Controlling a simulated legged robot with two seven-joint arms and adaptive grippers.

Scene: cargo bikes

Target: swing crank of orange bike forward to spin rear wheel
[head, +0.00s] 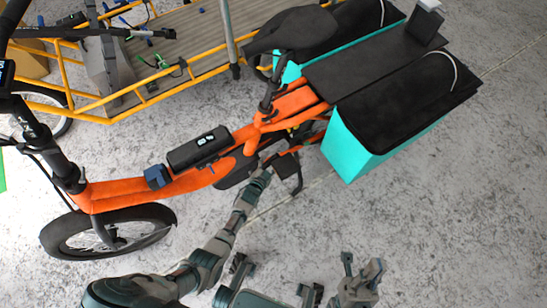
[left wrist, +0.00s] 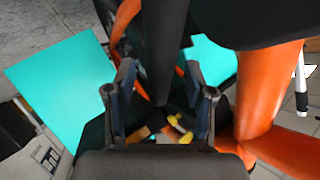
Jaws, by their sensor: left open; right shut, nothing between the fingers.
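The orange bike (head: 130,192) stands across the head view, front wheel (head: 108,232) at left. Its crank area, with a dark pedal-like part (head: 288,164), lies below the seat and is partly hidden by my left arm. My left gripper (head: 266,174) is at this area; its fingers are hard to make out there. In the left wrist view my left gripper (left wrist: 163,95) is open, with a dark bar (left wrist: 162,45) running between its fingers, apparently not clamped. I cannot tell whether this bar is the crank. The rear wheel is mostly hidden. My right gripper (head: 361,272) is shut and empty, low in the head view.
Teal-sided bags (head: 347,150) with black tops flank the rear rack. The orange frame (left wrist: 262,90) is close on the right in the left wrist view. A yellow-framed cargo bike (head: 180,82) stands behind. The concrete floor (head: 440,220) at right is clear.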

